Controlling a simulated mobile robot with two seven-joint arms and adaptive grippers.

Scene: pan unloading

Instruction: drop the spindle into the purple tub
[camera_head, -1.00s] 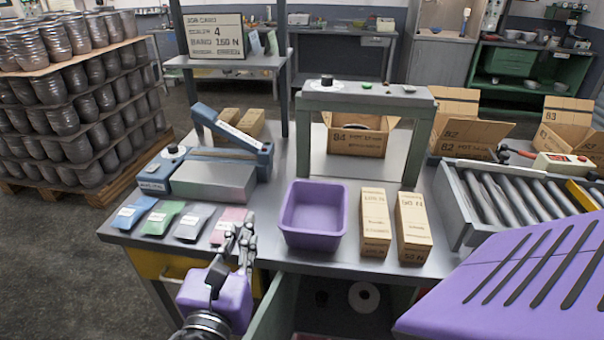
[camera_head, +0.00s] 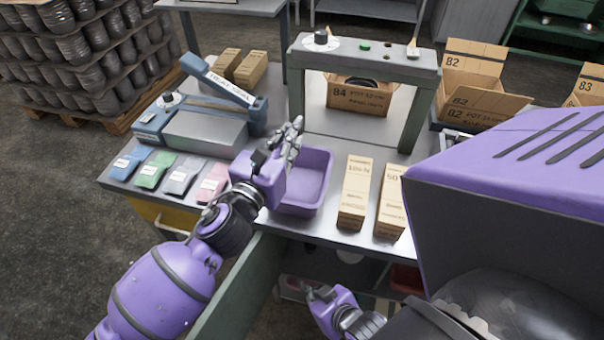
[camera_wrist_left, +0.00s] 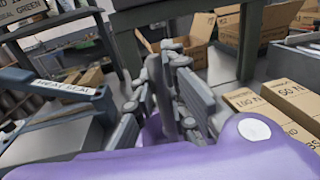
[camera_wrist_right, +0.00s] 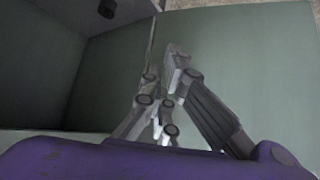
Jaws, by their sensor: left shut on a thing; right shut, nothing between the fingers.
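The purple tub (camera_head: 318,203) stands on the bench, left of two upright cartons. My left gripper (camera_head: 294,137) is over the tub's left back side, above its rim. In the left wrist view its fingers (camera_wrist_left: 172,85) are shut on a narrow grey piece, apparently the spindle (camera_wrist_left: 166,98). The fingers hide most of it, and it is hard to tell from them in the head view. A bit of purple shows below the fingers. My right gripper (camera_head: 318,292) is low at the open drawer below the bench front; its fingers (camera_wrist_right: 163,90) are shut and empty.
Two tan cartons (camera_head: 354,190) stand close right of the tub. A grey press frame (camera_head: 365,62) rises behind it. The heat sealer (camera_head: 205,125) and several coloured packets (camera_head: 155,169) lie left. The green drawer wall (camera_head: 235,295) juts out in front.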

